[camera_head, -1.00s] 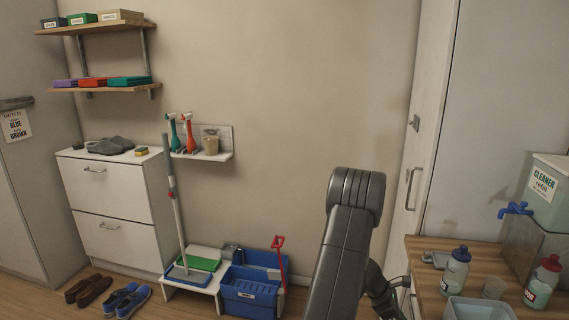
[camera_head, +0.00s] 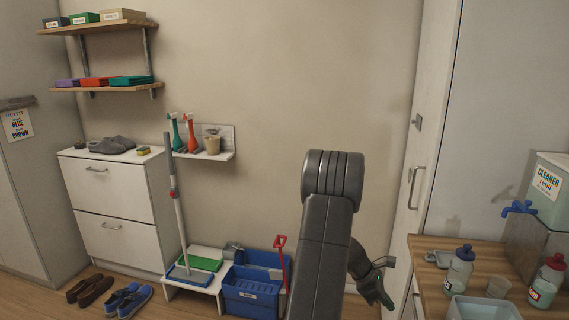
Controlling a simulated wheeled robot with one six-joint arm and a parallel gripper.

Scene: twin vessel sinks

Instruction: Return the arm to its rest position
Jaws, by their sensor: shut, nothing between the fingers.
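My arm rises in the lower middle of the head camera view, with its dark elbow in front of the wall and the blue caddy's right side. My gripper (camera_head: 382,298) hangs low to the right of the arm, partly hidden behind it. It points downward, left of the wooden counter, and is shut with nothing held. It touches nothing that I can see.
The wooden counter (camera_head: 428,275) at right bears bottles, a cup and a pale bin (camera_head: 484,309). A tall white cabinet (camera_head: 431,110) stands behind it. A low white bench (camera_head: 188,286) with a blue caddy (camera_head: 252,292) is left of my arm.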

